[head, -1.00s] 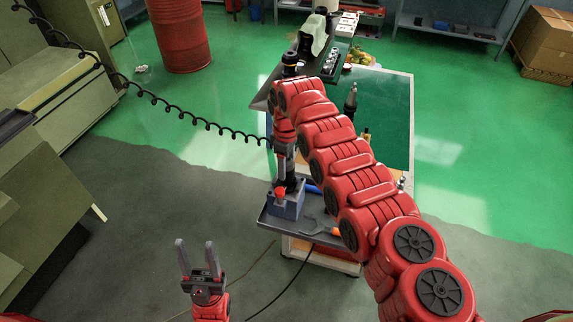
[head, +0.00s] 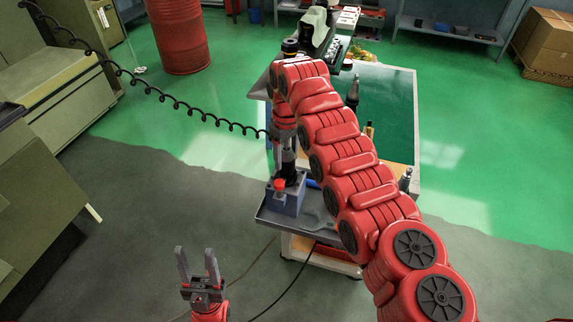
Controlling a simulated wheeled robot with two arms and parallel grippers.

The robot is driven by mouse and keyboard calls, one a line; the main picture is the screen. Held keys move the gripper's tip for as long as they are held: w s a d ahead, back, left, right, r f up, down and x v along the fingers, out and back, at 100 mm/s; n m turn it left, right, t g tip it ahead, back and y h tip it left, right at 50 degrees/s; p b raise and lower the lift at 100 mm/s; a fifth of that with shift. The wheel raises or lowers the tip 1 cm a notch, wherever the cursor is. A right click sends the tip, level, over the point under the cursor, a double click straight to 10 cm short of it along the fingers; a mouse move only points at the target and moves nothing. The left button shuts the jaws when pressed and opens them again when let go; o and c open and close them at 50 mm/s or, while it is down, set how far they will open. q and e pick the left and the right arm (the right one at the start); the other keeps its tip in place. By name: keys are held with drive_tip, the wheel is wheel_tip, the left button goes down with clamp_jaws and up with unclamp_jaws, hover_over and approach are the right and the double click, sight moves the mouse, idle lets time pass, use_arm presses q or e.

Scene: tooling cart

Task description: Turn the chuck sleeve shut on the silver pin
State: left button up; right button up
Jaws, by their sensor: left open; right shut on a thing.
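A blue-grey block (head: 290,203) with a red knob (head: 280,184) stands on the cart's lower grey tray. A black, round chuck sleeve (head: 288,175) sits upright on top of the block. My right gripper (head: 288,163) points down from above and is shut on the sleeve, as far as the partly covered view shows. I cannot make out the silver pin; my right gripper and wrist cover the area above the sleeve. My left gripper (head: 197,265) is open and empty, fingers pointing up, low in the picture and well clear of the cart.
The cart's green top (head: 390,110) lies behind my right arm, with a dark pointed tool (head: 353,92) standing on it. The grey lower tray (head: 270,218) has a raised rim. A coiled black cable (head: 165,97) hangs at left.

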drive_tip(key=m+b, duration=0.2)
drive_tip(key=shift+f+m, duration=0.15)
drive_tip(key=shift+m, duration=0.15)
drive_tip(key=shift+m+b, duration=1)
drive_tip(key=shift+m, duration=0.1)
drive_tip(key=shift+r, duration=0.25)
drive_tip(key=o, duration=1.4)
drive_tip(key=shift+c, duration=0.2)
drive_tip(key=shift+r, duration=0.1)
